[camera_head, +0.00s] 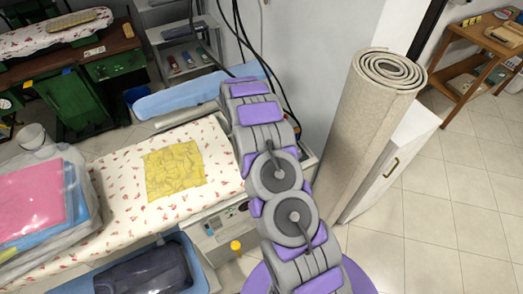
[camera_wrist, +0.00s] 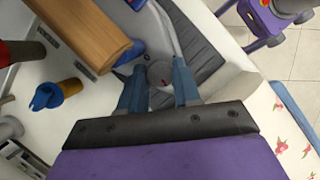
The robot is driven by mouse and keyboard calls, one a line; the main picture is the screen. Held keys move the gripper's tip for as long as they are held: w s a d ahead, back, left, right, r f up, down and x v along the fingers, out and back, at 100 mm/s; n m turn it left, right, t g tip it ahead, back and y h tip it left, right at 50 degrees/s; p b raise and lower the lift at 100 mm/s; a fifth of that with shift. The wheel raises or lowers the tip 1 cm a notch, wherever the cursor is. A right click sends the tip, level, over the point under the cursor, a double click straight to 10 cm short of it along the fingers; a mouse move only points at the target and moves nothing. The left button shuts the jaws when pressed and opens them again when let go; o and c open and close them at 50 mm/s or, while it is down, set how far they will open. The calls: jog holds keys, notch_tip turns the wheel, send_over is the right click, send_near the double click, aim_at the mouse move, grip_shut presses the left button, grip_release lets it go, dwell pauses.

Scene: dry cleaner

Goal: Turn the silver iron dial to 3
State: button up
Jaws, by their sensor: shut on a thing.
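The silver dial (camera_wrist: 160,73) is a small round grey knob with a small reddish mark, in the middle of the wrist view. My gripper (camera_wrist: 158,80) has one blue-grey finger on each side of it and is shut on it. The numbers around the dial are too small or hidden, so its setting cannot be read. A wooden handle (camera_wrist: 84,30) shows just left of the dial. In the head view my arm covers the place where the gripper works, and neither dial nor gripper shows there.
A yellow-and-blue knob (camera_wrist: 57,94) stands left of my fingers. The floral ironing board (camera_head: 115,180) carries a folded yellow cloth (camera_head: 174,171) and bagged clothes (camera_head: 40,205). A rolled carpet (camera_head: 370,125) stands right of my arm. The tiled floor (camera_head: 450,220) at right is clear.

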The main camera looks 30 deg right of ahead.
dwell(0.4)
jog(key=o, duration=1)
jog(key=shift+r, duration=0.1)
jog(key=p+v, duration=0.1)
jog(key=v, duration=1.6)
jog(key=shift+r, duration=0.1)
